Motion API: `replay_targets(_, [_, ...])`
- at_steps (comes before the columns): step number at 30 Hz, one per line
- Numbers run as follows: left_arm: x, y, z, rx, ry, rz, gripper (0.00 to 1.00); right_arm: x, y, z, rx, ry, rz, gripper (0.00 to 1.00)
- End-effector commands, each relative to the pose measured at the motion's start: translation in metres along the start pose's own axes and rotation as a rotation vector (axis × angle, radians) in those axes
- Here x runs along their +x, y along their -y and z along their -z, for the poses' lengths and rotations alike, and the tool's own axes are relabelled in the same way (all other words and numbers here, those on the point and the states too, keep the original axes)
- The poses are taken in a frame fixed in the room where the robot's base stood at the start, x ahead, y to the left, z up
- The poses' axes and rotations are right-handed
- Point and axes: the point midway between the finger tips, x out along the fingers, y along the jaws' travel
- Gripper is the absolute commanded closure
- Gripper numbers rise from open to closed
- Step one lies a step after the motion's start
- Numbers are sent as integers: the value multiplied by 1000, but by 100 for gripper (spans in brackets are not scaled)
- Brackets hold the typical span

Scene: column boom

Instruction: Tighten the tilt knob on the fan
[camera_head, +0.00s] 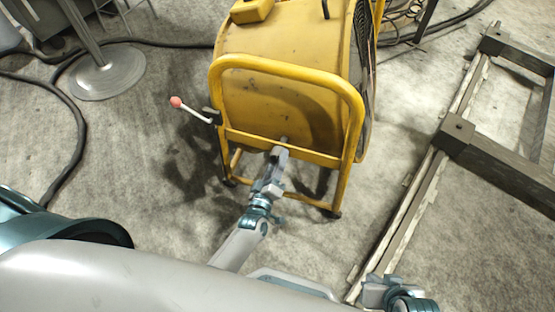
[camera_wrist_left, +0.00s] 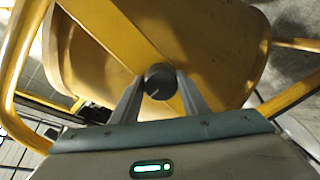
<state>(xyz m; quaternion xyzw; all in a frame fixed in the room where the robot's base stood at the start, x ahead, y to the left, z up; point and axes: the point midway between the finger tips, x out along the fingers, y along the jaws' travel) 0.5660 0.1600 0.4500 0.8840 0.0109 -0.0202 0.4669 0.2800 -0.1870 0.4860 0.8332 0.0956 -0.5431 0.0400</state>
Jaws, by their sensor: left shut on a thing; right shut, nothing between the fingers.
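The yellow drum fan (camera_head: 285,55) stands on the floor in a yellow tube frame (camera_head: 262,65). Its dark round tilt knob (camera_wrist_left: 160,82) has a pale line on its face and sits between my left fingers in the left wrist view. In the head view the knob is mostly hidden by my left gripper (camera_head: 283,150), which reaches the fan's lower crossbar. My left gripper is shut on the knob. My right gripper (camera_head: 378,288) is low at the bottom edge of the head view, away from the fan, shut and empty; its fingertips are hard to make out.
A lever with a red ball end (camera_head: 176,102) sticks out from the frame's left side. A metal post base (camera_head: 108,73) and black cables (camera_head: 75,120) lie at left. A dark metal frame (camera_head: 500,165) lies at right.

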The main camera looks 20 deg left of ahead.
Motion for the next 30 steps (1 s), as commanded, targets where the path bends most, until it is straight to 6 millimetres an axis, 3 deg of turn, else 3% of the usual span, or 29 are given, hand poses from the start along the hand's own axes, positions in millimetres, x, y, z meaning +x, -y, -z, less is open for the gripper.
replay_targets(11, [0, 0, -1, 6, 3, 1, 82, 0, 0, 0, 1, 2, -1, 100])
replay_targets(12, [0, 0, -1, 6, 3, 1, 50, 0, 0, 0, 1, 2, -1, 100])
replay_targets(14, [0, 0, -1, 6, 2, 1, 41, 0, 0, 0, 1, 2, 0, 100])
replay_targets(24, [-1, 0, 0, 5, 1, 0, 41, 0, 0, 0, 1, 2, 0, 100])
replay_targets(30, [-13, 1, 0, 5, 1, 1, 41, -1, 0, -1, 1, 6, -1, 100])
